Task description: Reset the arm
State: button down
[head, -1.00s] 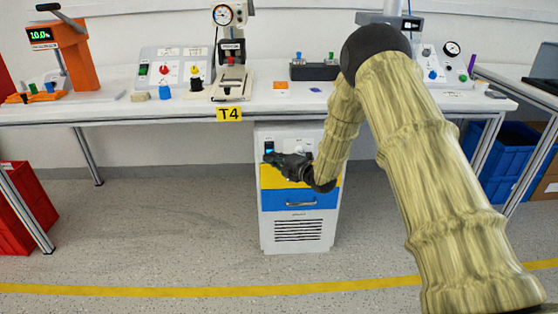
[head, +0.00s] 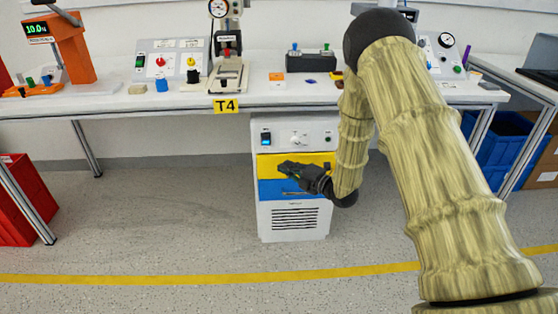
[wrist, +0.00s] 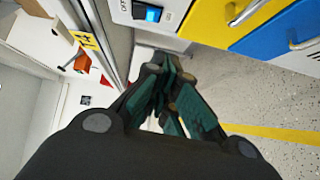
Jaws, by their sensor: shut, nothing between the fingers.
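My gripper (head: 283,167) is shut and empty. In the head view it is in front of the yellow and blue drawers of a white cabinet under the bench, pointing left. In the wrist view my gripper (wrist: 170,72) shows its fingers together, with the cabinet at the upper right. The white cabinet (head: 265,222) has a top panel with a lit blue switch (head: 266,138) at left and a white rotary knob (head: 296,140) in the middle. The blue switch also shows in the wrist view (wrist: 152,14). I cannot tell whether the gripper touches the drawers.
The bench (head: 120,106) runs above the cabinet, with a yellow T4 label (head: 226,106) on its edge and several instruments on top. A red crate (head: 25,200) stands at left and blue crates (head: 490,145) at right. The floor in front is clear.

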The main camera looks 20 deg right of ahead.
jog(key=shift+s+d, duration=0.3)
jog(key=shift+s, duration=0.25)
jog(key=s+a+f+m+g+h, duration=0.3)
jog(key=s+f+m+g+h, duration=0.3)
jog(key=s+f+m, duration=1.15)
jog(key=s+a+f+m+g+h, duration=0.1)
jog(key=s+f+m+g, duration=0.2)
jog(key=s, duration=0.9)
jog(key=s+f+m+g+h, duration=0.1)
jog(key=s+f+g, duration=0.35)
jog(key=s, duration=0.75)
jog(key=s+a+f+m+g+h, duration=0.1)
jog(key=s+f+m, duration=0.3)
jog(key=s, duration=0.7)
notch_tip(320, 180, up, 26)
jog(key=n+p, duration=0.1)
jog(key=p, duration=2.6)
jog(key=shift+s+d+r+p, duration=0.15)
jog(key=shift+s+d+p, duration=0.1)
jog(key=shift+s+p, duration=0.15)
